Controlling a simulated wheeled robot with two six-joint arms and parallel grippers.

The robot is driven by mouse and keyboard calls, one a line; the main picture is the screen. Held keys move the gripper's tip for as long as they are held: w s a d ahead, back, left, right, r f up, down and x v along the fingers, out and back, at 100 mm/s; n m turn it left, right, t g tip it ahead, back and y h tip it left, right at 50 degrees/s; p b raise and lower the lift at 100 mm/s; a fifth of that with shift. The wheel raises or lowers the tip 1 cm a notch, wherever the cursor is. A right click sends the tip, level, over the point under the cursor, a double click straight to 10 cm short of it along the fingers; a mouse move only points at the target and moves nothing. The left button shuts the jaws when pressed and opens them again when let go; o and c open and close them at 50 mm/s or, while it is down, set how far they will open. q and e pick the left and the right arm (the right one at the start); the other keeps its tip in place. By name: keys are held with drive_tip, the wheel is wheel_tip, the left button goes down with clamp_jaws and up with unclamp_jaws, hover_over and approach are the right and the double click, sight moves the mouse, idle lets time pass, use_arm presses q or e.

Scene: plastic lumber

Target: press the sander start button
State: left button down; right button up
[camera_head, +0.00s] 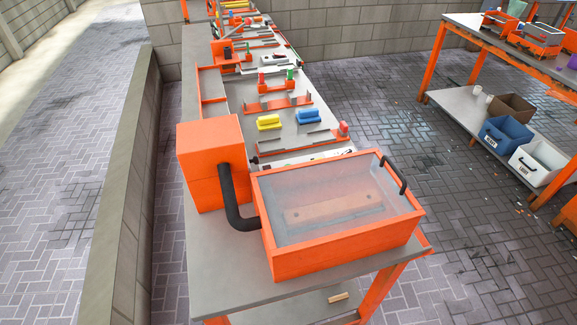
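An orange box with a clear lid (330,205) stands at the near end of the long grey bench. A flat brown piece (333,207) shows dimly under the lid, which looks closed. A black hose (232,195) joins the box to an orange cabinet (210,160) on its left. A small red knob or button (343,129) stands on an orange strip behind the box. A small green piece (290,75) and a red piece (262,80) stand farther back. I cannot tell which of these, if any, is the sander start button. Neither gripper is in view.
Yellow blocks (268,122) and blue blocks (308,117) lie on the bench behind the box. An orange-framed table (465,105) with bins on its lower shelf stands at the right. A low wall (125,180) runs along the left. Paved floor is open between bench and table.

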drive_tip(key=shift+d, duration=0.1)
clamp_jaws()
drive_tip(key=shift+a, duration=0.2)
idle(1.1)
